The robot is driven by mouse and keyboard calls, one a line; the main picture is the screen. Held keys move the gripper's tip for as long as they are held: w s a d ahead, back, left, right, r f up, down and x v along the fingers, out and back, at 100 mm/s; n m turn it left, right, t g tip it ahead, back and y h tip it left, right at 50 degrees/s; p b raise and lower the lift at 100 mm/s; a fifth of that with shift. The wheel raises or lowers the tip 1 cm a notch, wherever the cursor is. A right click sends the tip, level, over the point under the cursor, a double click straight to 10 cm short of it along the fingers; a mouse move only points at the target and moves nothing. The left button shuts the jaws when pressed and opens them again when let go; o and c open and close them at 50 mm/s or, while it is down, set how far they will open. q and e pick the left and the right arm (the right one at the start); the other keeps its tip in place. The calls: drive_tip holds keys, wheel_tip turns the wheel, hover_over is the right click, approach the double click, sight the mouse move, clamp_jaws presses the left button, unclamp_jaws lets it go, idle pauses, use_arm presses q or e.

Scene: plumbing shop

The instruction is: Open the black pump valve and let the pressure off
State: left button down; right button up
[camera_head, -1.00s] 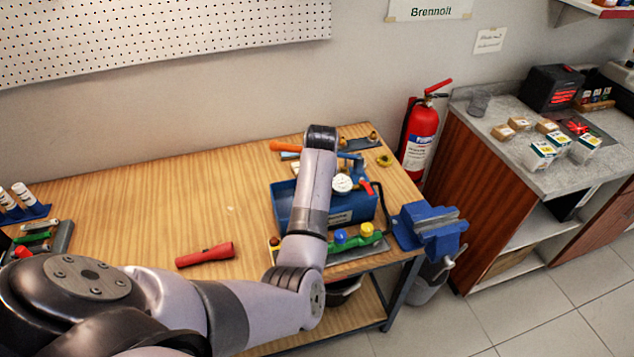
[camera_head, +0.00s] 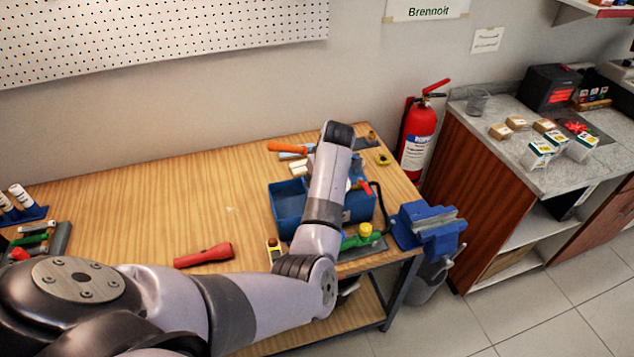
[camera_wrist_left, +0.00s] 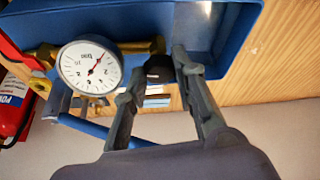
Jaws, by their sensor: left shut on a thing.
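The blue test pump (camera_head: 288,207) stands on the wooden workbench, partly covered by my left arm in the head view. In the left wrist view its blue tank (camera_wrist_left: 140,22) fills the top. The round white pressure gauge (camera_wrist_left: 88,68) sits on a brass pipe; its needle points to the upper right, off the low end of the scale as far as I can tell. The black pump valve (camera_wrist_left: 160,67) is at the end of the brass pipe, between the fingers of my left gripper (camera_wrist_left: 160,72), which is shut on it. The head view hides this gripper behind the arm.
A blue vice (camera_head: 428,226) is at the bench's right end. A red torch (camera_head: 204,255) lies on the bench (camera_head: 170,205). A fire extinguisher (camera_head: 416,140) stands behind the right end.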

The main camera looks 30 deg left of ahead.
use_arm(q)
drive_tip(key=c, duration=1.3)
unclamp_jaws()
drive_tip(key=shift+d+r, duration=0.1)
drive_tip(key=shift+d+r, duration=0.1)
drive_tip(key=shift+r, duration=0.25)
drive_tip(key=v, duration=0.7)
drive_tip(key=shift+s, duration=0.15)
